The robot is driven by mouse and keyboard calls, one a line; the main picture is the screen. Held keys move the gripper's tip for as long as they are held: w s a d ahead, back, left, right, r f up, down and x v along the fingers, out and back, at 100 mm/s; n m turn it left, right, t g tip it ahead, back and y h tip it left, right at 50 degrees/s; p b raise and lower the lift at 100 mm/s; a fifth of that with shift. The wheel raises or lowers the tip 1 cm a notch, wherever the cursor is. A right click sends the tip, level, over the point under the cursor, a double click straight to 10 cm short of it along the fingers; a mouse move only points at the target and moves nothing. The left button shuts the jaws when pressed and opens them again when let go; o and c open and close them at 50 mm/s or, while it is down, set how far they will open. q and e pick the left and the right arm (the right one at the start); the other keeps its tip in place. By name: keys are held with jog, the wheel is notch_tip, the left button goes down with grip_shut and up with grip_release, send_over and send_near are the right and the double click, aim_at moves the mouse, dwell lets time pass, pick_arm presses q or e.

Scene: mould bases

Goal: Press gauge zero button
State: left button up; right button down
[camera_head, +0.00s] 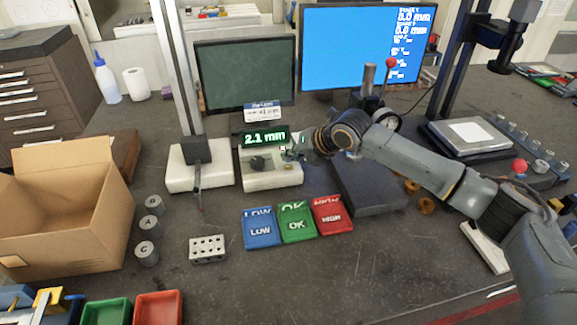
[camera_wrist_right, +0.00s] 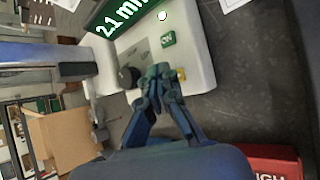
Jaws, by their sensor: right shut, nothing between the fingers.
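The gauge is a pale block (camera_head: 272,178) with a dark display (camera_head: 264,138) above it reading 2.1 mm in green. In the right wrist view, the gauge block (camera_wrist_right: 195,72) carries a green button (camera_wrist_right: 168,39), a dark round knob (camera_wrist_right: 128,76) and a small yellow spot (camera_wrist_right: 181,74) partly behind a fingertip. I cannot read which one is the zero button. My right gripper (camera_head: 294,153) is at the gauge's right side, shut and empty. In the wrist view its fingertips (camera_wrist_right: 158,76) are over the block, between knob and yellow spot; contact cannot be told. My left gripper is out of view.
Blue LOW (camera_head: 261,230), green OK (camera_head: 296,225) and red HIGH (camera_head: 332,217) trays lie in front of the gauge. A stand with a pale base (camera_head: 200,178) is close on its left. An open cardboard box (camera_head: 75,215) stands at the left.

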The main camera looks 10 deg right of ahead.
aim_at(291, 167)
jog(key=shift+f, duration=0.4)
jog(key=shift+f, duration=0.4)
dwell(0.6)
jog(key=shift+r, duration=0.1)
jog(key=shift+r+p, duration=0.7)
jog(key=shift+p, duration=0.05)
notch_tip(291, 167, up, 5)
jog(key=p, duration=0.4)
jog(key=shift+r, duration=0.1)
dwell(0.6)
